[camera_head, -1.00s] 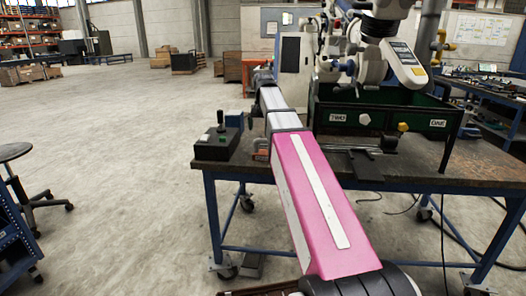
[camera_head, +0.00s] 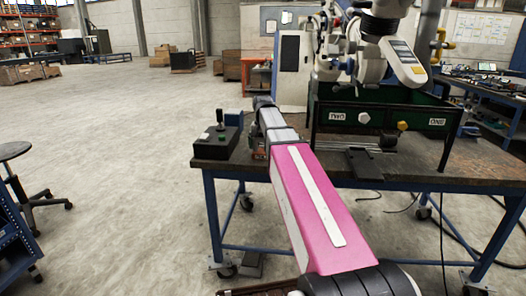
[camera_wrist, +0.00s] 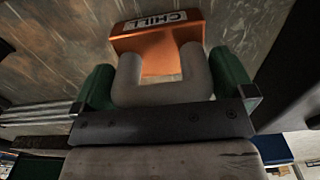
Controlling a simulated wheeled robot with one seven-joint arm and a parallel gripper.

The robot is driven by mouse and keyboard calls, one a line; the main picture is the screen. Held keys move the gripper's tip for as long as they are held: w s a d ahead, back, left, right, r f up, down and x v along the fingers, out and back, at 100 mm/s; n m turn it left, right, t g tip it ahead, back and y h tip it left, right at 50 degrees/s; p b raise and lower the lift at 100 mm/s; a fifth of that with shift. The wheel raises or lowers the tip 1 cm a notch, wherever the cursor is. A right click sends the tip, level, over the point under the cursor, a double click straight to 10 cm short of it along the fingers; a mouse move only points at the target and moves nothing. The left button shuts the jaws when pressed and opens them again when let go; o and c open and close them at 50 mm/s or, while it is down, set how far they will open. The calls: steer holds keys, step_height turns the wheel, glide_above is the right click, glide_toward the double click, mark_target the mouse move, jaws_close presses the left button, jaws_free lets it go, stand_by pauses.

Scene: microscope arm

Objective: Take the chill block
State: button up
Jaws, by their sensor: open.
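The chill block is an orange block (camera_wrist: 160,44) with a white "CHILL" label in the wrist view, on a dark, worn surface. A thick grey U-shaped handle (camera_wrist: 164,93) stands out from it toward my wrist. My gripper (camera_wrist: 166,80) is open, with a green finger on each side of the handle. Narrow gaps seem to show between fingers and handle; I cannot tell whether either touches. The dark palm bar lies close behind the handle's bend. In the head view my arm hides the gripper, and I cannot make out the block.
The workbench (camera_head: 440,180) carries a black control box with a joystick (camera_head: 218,142) left of my arm. A green bin (camera_head: 405,118) with labelled fronts and a white microscope-like arm (camera_head: 400,62) stand at its right. Open floor lies to the left.

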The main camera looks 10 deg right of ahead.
steer(key=c, duration=1.5)
steer(key=shift+r, duration=0.15)
